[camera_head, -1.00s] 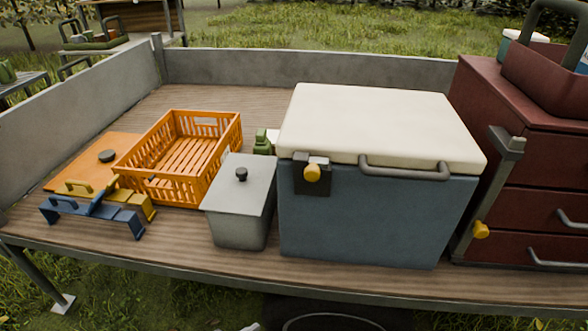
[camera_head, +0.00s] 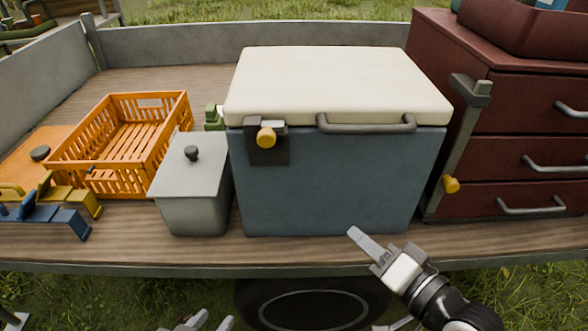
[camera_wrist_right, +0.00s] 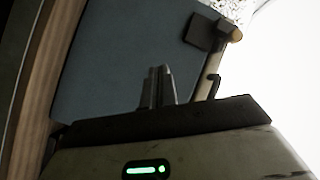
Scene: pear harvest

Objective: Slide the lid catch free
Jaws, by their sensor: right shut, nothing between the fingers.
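The blue cool box (camera_head: 340,185) stands on the wooden trailer bed with its cream lid (camera_head: 335,85) down. The lid catch, a dark plate (camera_head: 266,155) with a yellow knob (camera_head: 266,138), is at the upper left of its front. In the right wrist view the catch plate (camera_wrist_right: 203,32) and knob (camera_wrist_right: 236,36) show near the top. My right gripper (camera_head: 354,236) is shut and empty, low in front of the box, below and right of the catch. My left gripper (camera_head: 208,322) is open at the bottom edge, mostly cut off.
A dark lid handle (camera_head: 367,124) is right of the catch. A grey bin (camera_head: 195,190) stands close to the box's left, with an orange crate (camera_head: 120,145) beyond. A dark red drawer cabinet (camera_head: 500,130) is at right.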

